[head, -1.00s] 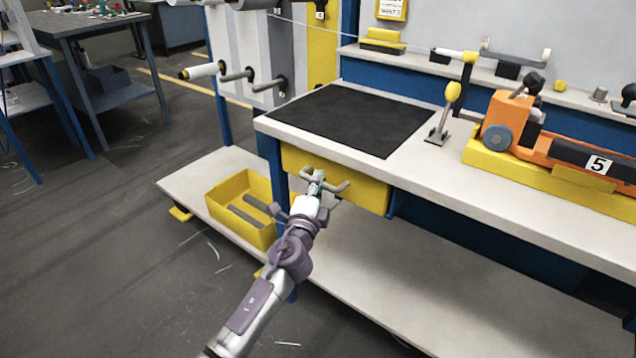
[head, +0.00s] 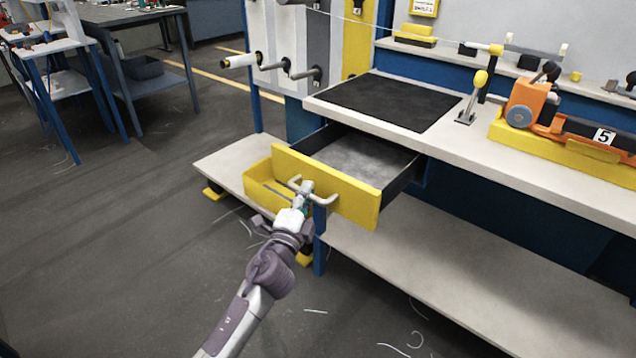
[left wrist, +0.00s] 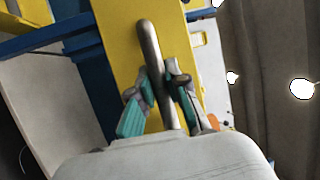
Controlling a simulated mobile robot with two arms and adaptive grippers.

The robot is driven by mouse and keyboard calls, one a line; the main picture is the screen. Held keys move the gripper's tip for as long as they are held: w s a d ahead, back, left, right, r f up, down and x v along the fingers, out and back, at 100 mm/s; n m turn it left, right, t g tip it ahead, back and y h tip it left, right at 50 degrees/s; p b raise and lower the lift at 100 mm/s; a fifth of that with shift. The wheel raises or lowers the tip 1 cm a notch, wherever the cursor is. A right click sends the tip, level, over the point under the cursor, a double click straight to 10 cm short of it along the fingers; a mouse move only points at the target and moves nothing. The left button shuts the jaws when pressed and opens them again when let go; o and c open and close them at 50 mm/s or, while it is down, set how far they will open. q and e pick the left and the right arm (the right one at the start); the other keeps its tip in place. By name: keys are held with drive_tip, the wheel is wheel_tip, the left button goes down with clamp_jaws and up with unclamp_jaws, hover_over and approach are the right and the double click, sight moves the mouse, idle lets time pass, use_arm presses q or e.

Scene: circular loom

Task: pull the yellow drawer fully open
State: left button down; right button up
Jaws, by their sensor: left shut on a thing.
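The yellow drawer (head: 352,196) under the bench top stands pulled well out, and its grey inside floor (head: 365,158) shows, bare where visible. Its bar handle (head: 325,199) is on the front face. My left gripper (head: 305,190) is shut on the handle near its middle. In the left wrist view the two fingers of the left gripper (left wrist: 160,92) close around the metal handle (left wrist: 152,48), in front of the yellow drawer front (left wrist: 125,25). My right gripper is not in view.
A yellow bin (head: 262,188) sits on the lower shelf (head: 228,163), partly behind the drawer front. The bench top holds a black mat (head: 390,100), a yellow-knobbed lever (head: 470,98) and an orange machine (head: 528,102). The floor left of the bench is clear apart from thread scraps.

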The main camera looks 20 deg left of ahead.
use_arm(q)
drive_tip(key=s, duration=0.1)
drive_tip(key=s+a, duration=0.1)
drive_tip(key=s, duration=0.3)
drive_tip(key=shift+a+f, duration=0.2)
drive_tip(key=shift+a, duration=0.15)
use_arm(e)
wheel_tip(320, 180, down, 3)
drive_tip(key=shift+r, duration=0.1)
use_arm(q)
drive_tip(key=c, duration=1.6)
unclamp_jaws()
drive_tip(key=o, duration=0.5)
drive_tip(key=shift+s+a+r, duration=0.15)
drive_tip(key=shift+s, duration=0.1)
drive_tip(key=shift+c, duration=0.2)
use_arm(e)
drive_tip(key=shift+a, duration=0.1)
use_arm(q)
drive_tip(key=s+f, duration=0.2)
drive_tip(key=s, duration=0.9)
drive_tip(key=shift+s+d, duration=0.35)
